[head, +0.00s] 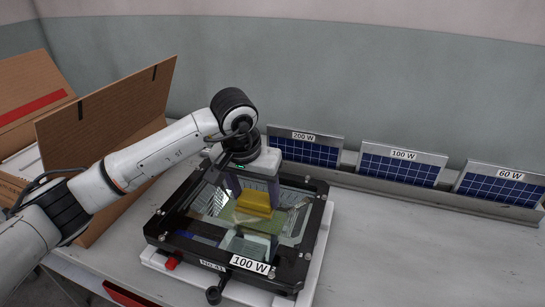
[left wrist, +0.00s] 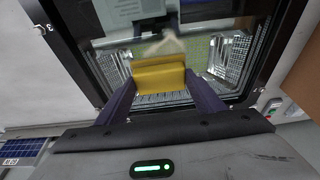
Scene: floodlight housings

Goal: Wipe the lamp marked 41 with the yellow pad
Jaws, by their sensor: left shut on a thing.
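The lamp marked No.41 (head: 287,271) is a black-framed floodlight with a glass face, lying on a white base on the table; its label also reads 100 W. The yellow pad (head: 254,203) is held over the glass, and it also shows in the left wrist view (left wrist: 158,75). My left gripper (head: 255,195) is shut on the pad, its two fingers on either side of it. A pale smear or reflection shows on the glass beyond the pad in the left wrist view. I cannot tell whether the pad touches the glass. My right gripper is not in view.
Behind, a rack holds solar panels marked 200 W (head: 305,150), 100 W (head: 402,168) and 60 W (head: 500,186). An open cardboard box (head: 105,125) stands at the left, close to my left arm. The table right of the lamp (head: 420,250) is clear.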

